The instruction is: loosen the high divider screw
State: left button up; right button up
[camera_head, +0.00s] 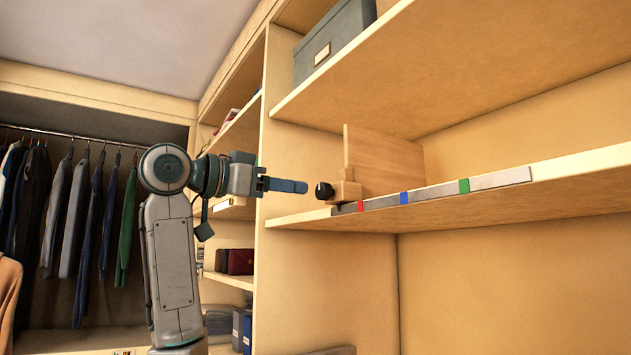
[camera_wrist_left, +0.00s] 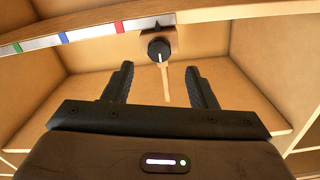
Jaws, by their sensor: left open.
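The divider is an upright wooden panel (camera_head: 383,160) on the high shelf, with a small wooden block (camera_head: 347,190) at its front edge. Its screw is a black round knob (camera_head: 324,191) on the block, facing out from the shelf. The knob (camera_wrist_left: 159,50) also shows in the left wrist view, with a white mark on its face. My left gripper (camera_head: 303,187) is level with the knob, just in front of it and apart from it. Its two fingers (camera_wrist_left: 158,68) are open and empty, with the knob lined up between and beyond them. My right gripper is out of view.
A grey strip (camera_head: 434,192) with red, blue and green marks runs along the shelf's front edge. Another shelf (camera_head: 450,60) holding a grey box (camera_head: 335,38) hangs above. Clothes (camera_head: 75,210) hang at the left. The shelf right of the divider is empty.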

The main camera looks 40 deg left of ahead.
aim_at(319, 190)
pick_arm(q)
jog(key=p+x, duration=0.2)
jog(key=x, duration=0.3)
jog(key=shift+d+r, duration=0.1)
jog(key=shift+r, duration=0.05)
jog(key=shift+w+d, duration=0.2)
jog(key=shift+w, duration=0.35)
jog(key=shift+c, duration=0.4)
jog(key=c, duration=0.9)
